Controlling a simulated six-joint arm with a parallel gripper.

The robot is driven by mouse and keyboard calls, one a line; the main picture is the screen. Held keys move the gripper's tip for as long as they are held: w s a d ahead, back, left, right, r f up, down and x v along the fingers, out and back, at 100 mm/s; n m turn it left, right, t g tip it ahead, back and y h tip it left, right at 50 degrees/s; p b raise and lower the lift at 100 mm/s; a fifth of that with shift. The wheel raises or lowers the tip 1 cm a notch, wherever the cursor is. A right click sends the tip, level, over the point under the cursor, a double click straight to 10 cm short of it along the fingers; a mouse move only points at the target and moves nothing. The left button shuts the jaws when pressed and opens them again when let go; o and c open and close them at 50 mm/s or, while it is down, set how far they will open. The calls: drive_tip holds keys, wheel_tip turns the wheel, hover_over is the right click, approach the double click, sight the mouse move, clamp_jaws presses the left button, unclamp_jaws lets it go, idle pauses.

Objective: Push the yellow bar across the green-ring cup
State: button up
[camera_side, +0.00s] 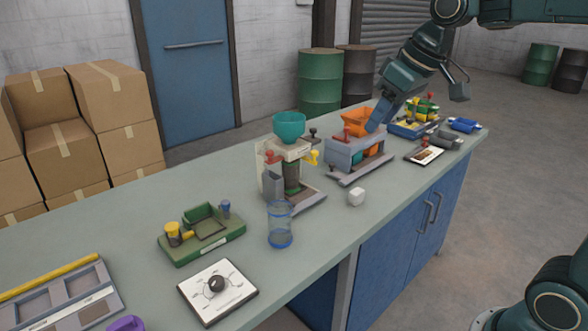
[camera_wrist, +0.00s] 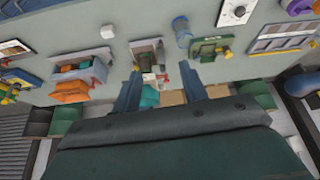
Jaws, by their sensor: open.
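A long yellow bar (camera_side: 50,277) lies along the far edge of a grey compartmented tray (camera_side: 110,307) at the lower left of the side view. The tray also shows at the upper right of the wrist view (camera_wrist: 282,37). I cannot make out a green-ring cup for certain. A clear cup with blue rings (camera_side: 280,226) stands upright in front of the filler machine. A dark green cylinder (camera_side: 292,173) sits under the machine's teal funnel. My gripper (camera_side: 373,128) is by the orange hopper in the side view. In the wrist view its fingers (camera_wrist: 159,68) are apart and empty.
The orange hopper (camera_side: 356,121) sits on a grey machine, right of the teal funnel (camera_side: 289,126). A white cube (camera_side: 356,197), a dial panel (camera_side: 217,290) and a green tray with a yellow cylinder (camera_side: 203,242) are on the bench. Bare bench lies along the front edge.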

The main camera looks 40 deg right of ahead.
sight(314, 151)
drive_tip(key=w+d+f, duration=0.2)
drive_tip(key=w+d, duration=0.3)
drive_tip(key=w, duration=0.5)
drive_tip(key=w+d+f+n, duration=0.1)
drive_tip(key=w+d+f, duration=0.2)
drive_tip(key=w+d, duration=0.3)
drive_tip(key=w, duration=0.3)
drive_tip(key=shift+w+d+g, duration=0.15)
drive_tip(key=shift+w+g, duration=0.2)
drive_tip(key=shift+g, duration=0.05)
drive_tip(key=x, duration=1.3)
drive_tip(key=shift+w+a+f, duration=0.2)
drive_tip(key=shift+a+f, duration=0.05)
clamp_jaws()
